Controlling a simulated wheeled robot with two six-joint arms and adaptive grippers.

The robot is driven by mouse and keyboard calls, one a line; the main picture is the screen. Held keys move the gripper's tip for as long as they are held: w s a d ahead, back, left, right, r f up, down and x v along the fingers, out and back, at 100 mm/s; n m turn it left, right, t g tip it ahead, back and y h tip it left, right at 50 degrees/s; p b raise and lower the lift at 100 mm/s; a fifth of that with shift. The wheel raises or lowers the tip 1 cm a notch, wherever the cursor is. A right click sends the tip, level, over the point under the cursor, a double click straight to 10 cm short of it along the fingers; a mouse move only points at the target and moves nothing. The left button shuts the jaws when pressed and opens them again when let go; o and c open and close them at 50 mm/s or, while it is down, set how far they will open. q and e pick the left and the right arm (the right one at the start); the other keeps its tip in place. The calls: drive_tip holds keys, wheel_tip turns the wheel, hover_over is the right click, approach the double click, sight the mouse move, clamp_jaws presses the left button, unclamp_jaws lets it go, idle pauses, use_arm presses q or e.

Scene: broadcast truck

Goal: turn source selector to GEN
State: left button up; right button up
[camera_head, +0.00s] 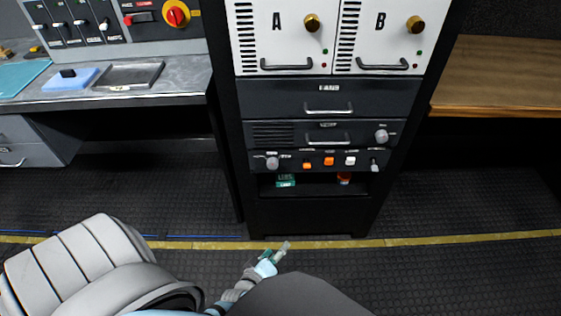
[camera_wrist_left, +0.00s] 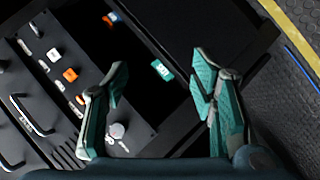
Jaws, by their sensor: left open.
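A grey round knob (camera_head: 272,163) with small labels on both sides sits at the left end of the dark control panel (camera_head: 318,172) low in the rack; it looks like the source selector. Its lettering and pointer are too small to read. My right gripper is not in view.
The panel also carries orange buttons (camera_head: 329,161), a white button (camera_head: 350,160) and a toggle (camera_head: 374,166). A green box (camera_head: 286,181) lies on the shelf below. Another knob (camera_head: 381,136) is on the unit above. A pale padded chair (camera_head: 80,265) stands lower left.

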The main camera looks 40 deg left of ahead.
sight(273, 166)
use_arm(q)
drive_tip(key=w+a+r+n+t+y+b, duration=0.45)
drive_tip(key=a+r+n+y+b, duration=0.25)
drive_tip(key=r+n, duration=0.7)
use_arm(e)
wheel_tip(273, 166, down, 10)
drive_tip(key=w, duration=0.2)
use_arm(q)
drive_tip(key=w+a+f+n+b, duration=0.1)
drive_tip(key=w+a, duration=0.1)
drive_tip(key=w, duration=0.2)
drive_tip(key=w+a+f+n+b, duration=0.1)
drive_tip(key=w+a, duration=0.2)
drive_tip(key=w, duration=0.1)
drive_tip(key=w+a+f+n+g+b, duration=0.1)
drive_tip(key=w+a, duration=0.1)
drive_tip(key=w, duration=0.3)
drive_tip(key=shift+a+n+y, duration=0.3)
drive_tip(key=shift+a+n, duration=0.1)
drive_tip(key=shift+w+a+r, duration=0.15)
drive_tip(key=shift+w, duration=0.15)
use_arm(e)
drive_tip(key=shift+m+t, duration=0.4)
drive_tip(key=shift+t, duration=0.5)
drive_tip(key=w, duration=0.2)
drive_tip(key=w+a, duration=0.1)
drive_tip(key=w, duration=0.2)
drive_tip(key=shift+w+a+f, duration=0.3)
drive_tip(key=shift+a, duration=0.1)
